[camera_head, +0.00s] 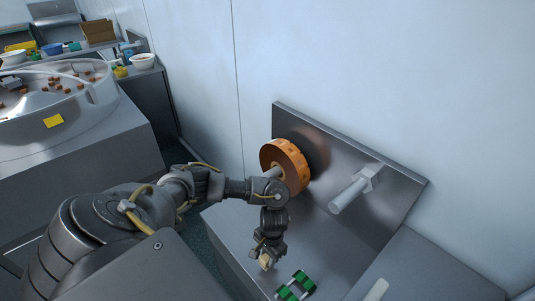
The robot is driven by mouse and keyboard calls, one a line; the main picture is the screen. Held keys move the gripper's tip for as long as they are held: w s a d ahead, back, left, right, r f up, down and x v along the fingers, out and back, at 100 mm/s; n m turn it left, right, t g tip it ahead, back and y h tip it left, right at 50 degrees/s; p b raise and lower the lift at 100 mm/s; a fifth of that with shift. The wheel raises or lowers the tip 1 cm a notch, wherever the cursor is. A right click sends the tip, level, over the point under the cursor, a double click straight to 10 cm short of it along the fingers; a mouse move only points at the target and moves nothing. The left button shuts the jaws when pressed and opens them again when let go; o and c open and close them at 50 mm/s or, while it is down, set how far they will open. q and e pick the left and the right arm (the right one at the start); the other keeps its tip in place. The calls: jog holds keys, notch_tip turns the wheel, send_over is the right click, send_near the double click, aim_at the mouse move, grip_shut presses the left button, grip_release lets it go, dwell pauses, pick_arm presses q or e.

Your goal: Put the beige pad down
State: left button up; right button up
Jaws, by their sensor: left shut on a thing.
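My left gripper (266,262) points down over the grey metal bench, with its arm coming in from the left. It is shut on the beige pad (265,261), a small pale piece at its fingertips. The gripper hides part of the pad. I cannot tell whether the pad touches the bench top. My right gripper is not in view.
A green-ended object (295,286) lies on the bench (325,255) just right of the gripper. An orange roll (285,165) sits on the upright metal plate behind, beside a bare peg (350,194). A pale bar (376,289) lies at the front right. A round machine stands left.

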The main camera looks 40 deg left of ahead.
aim_at(268, 259)
pick_arm(q)
jog(key=shift+w+a+f, duration=0.15)
jog(key=shift+f, duration=0.25)
notch_tip(268, 259, down, 3)
jog(key=shift+f+b, duration=0.1)
jog(key=shift+b, duration=1.05)
jog(key=shift+w, duration=0.1)
jog(key=o, duration=1)
jog(key=shift+c, duration=0.2)
jog(key=r+p, duration=0.2)
jog(key=r, duration=0.2)
jog(key=w+r+p, duration=0.1)
jog(key=r+p, duration=0.1)
jog(key=r, duration=0.2)
jog(key=r+p, duration=0.2)
jog(key=r, duration=0.2)
jog(key=shift+w+r, duration=0.1)
jog(key=shift+w, duration=0.05)
